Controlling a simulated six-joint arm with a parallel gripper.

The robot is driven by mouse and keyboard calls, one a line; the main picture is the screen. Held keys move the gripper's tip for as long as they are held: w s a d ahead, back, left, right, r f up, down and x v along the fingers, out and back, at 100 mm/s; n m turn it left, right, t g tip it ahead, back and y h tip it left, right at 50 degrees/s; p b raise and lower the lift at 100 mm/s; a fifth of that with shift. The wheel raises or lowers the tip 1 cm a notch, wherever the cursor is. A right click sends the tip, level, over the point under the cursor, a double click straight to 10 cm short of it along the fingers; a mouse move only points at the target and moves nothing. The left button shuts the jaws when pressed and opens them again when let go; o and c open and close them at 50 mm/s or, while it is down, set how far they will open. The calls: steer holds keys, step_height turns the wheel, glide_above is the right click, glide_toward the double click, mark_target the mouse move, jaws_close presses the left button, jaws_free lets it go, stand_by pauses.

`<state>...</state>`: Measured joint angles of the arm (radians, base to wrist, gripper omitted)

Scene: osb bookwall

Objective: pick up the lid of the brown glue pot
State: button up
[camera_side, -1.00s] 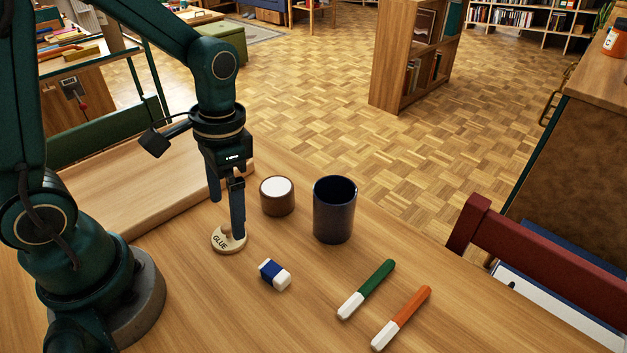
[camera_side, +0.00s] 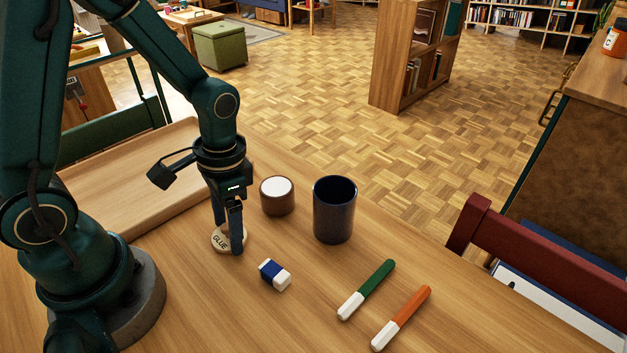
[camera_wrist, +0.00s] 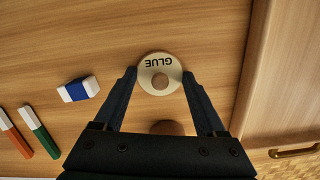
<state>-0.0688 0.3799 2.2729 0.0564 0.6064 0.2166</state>
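The lid (camera_side: 219,241) is a flat cream disc marked GLUE with a small round knob, lying on the wooden table. It also shows in the wrist view (camera_wrist: 148,72), between my fingertips. My gripper (camera_side: 229,238) points down and is open, with one finger on each side of the lid. I cannot tell whether either finger touches it. The brown pot (camera_side: 277,200), with a white top, stands on the table to the right of and behind the gripper. Part of a brown round thing, likely the pot, shows between my fingers in the wrist view (camera_wrist: 167,127).
A dark blue cup (camera_side: 334,212) stands right of the pot. A blue and white eraser (camera_side: 275,274) lies near the lid. A green pen (camera_side: 367,288) and an orange pen (camera_side: 402,317) lie further right. A wooden tray (camera_side: 165,152) lies behind left.

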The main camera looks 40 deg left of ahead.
mark_target(225, 225)
stand_by(0.3)
steer(key=shift+r, duration=0.75)
step_height(225, 225, up, 2)
steer(key=shift+w+r, duration=0.1)
steer(key=shift+r, duration=0.15)
steer(key=s+a+r+n, duration=0.2)
steer(key=a+r, duration=0.7)
steer(key=a, duration=0.2)
steer(key=w+d+m, duration=0.1)
steer(key=w+d, duration=0.2)
steer(key=w, duration=0.1)
steer(key=w+d+f+m, duration=0.1)
steer(key=w+d, duration=0.3)
steer(key=w+d+m, duration=0.1)
steer(key=w+d, duration=0.3)
steer(key=shift+w+f, duration=0.2)
steer(key=shift+w, duration=0.1)
steer(key=shift+f, duration=3)
